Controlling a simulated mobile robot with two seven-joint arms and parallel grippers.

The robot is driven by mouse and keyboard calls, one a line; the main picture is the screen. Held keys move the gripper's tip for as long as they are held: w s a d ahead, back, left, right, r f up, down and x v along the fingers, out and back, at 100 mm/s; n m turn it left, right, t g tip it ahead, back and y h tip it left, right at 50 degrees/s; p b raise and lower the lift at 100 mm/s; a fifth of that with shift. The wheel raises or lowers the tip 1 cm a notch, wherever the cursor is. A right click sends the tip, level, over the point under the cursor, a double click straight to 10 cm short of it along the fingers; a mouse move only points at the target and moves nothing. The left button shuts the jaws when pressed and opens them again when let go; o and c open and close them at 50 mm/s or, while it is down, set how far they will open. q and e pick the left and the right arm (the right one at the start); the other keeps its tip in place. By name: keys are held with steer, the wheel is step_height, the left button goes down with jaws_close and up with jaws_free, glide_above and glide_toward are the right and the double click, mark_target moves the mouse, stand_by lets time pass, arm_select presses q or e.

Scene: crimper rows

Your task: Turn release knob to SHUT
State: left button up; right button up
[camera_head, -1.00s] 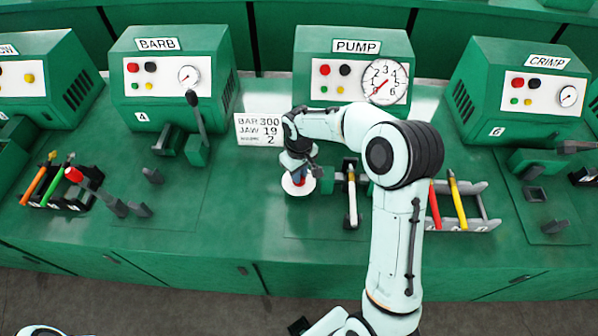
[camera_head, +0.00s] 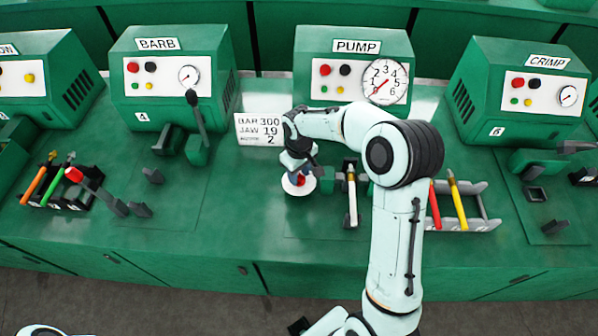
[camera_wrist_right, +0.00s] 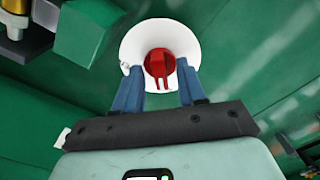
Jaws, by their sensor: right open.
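The release knob (camera_head: 300,182) is a small red knob on a white round dial on the green bench, in front of the PUMP unit (camera_head: 352,66). In the right wrist view the red knob (camera_wrist_right: 160,62) sits in the middle of the white dial (camera_wrist_right: 186,45). My right gripper (camera_wrist_right: 160,75) is open, with a blue finger toward each side of the knob and a visible gap between. I cannot tell whether the fingers touch the dial. The dial's lettering is not readable.
A lever with a white handle (camera_head: 352,200) stands close right of the dial. A white sign (camera_head: 260,129) stands behind it on the left. A grey rack (camera_head: 483,205) with red and yellow tools is farther right. The bench left of the dial is clear.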

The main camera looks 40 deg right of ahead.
mark_target(299, 175)
step_height(299, 175, up, 13)
steer(key=p, duration=0.1)
steer(key=shift+r, duration=0.2)
steer(key=shift+f, duration=0.1)
stand_by(0.5)
